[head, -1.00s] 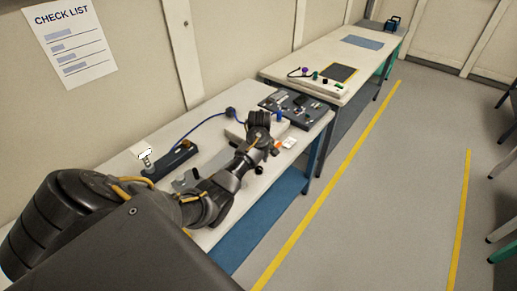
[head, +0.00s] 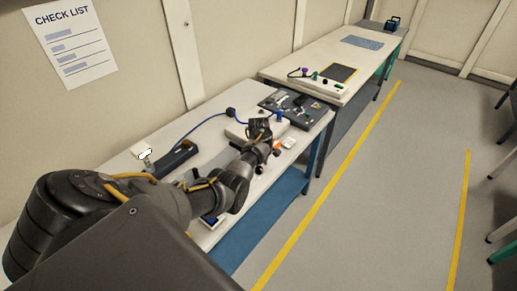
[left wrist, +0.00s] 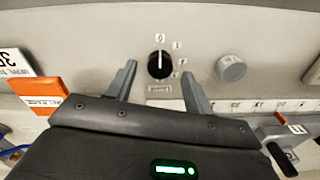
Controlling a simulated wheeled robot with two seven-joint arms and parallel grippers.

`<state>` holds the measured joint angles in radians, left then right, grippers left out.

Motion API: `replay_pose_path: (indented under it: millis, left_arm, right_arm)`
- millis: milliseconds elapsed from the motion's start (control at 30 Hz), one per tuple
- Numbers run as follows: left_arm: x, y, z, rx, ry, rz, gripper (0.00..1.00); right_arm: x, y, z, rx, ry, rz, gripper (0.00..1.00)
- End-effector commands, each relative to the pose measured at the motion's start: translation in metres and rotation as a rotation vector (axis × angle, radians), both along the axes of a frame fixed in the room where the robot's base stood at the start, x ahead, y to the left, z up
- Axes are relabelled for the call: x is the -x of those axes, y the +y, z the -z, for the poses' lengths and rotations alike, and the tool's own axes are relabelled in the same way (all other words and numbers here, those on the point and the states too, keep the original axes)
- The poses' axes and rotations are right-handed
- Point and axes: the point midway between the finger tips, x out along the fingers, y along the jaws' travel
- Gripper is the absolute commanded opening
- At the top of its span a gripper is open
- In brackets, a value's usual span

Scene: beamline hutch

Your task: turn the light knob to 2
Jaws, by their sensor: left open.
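The black knob (left wrist: 159,65) is on a pale panel in the left wrist view, with a white pointer line running toward the top of the picture and small marks around it. A small label lies below it, too small to read. My left gripper (left wrist: 160,82) is open, one finger on each side of and slightly below the knob, with no clear contact. In the head view my left gripper (head: 259,128) is over the white panel box (head: 236,131) on the near bench and hides the knob. My right gripper is not in view.
A grey round knob (left wrist: 231,68) sits right of the black one. An orange-and-white block (left wrist: 41,95) lies at left. A dark tray of parts (head: 295,106) stands beyond the box, and a blue cable (head: 203,122) runs behind my arm.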

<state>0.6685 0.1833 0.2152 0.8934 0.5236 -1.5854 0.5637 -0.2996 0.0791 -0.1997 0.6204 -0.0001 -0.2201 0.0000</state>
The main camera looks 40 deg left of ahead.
Motion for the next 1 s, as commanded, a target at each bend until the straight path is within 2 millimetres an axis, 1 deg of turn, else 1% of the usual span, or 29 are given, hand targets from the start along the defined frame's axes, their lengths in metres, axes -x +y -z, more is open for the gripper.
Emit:
replay_pose_path:
  millis: [33,100,200,467,500,833,1000]
  left_arm:
    - [0.000,0.000,0.007,0.002,0.001,-0.001,0.52]
    - [0.000,-0.001,0.012,0.001,0.001,0.001,0.52]
    - [0.000,-0.001,0.017,0.001,-0.001,0.000,0.52]
    - [0.000,0.000,0.018,0.000,-0.001,0.000,0.52]
    - [0.000,0.000,0.018,0.000,-0.001,0.001,0.51]
    - [0.000,0.000,0.018,0.000,-0.001,0.001,0.07]
    - [0.000,0.000,0.018,0.000,-0.001,0.008,0.07]
  right_arm:
    - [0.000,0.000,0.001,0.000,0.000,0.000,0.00]
    - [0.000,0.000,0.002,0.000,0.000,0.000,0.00]
    - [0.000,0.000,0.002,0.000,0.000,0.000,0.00]
    - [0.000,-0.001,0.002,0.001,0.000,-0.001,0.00]
    - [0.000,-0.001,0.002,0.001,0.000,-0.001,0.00]
    - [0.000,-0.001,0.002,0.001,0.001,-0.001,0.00]
    - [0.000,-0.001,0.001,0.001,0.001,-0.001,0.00]
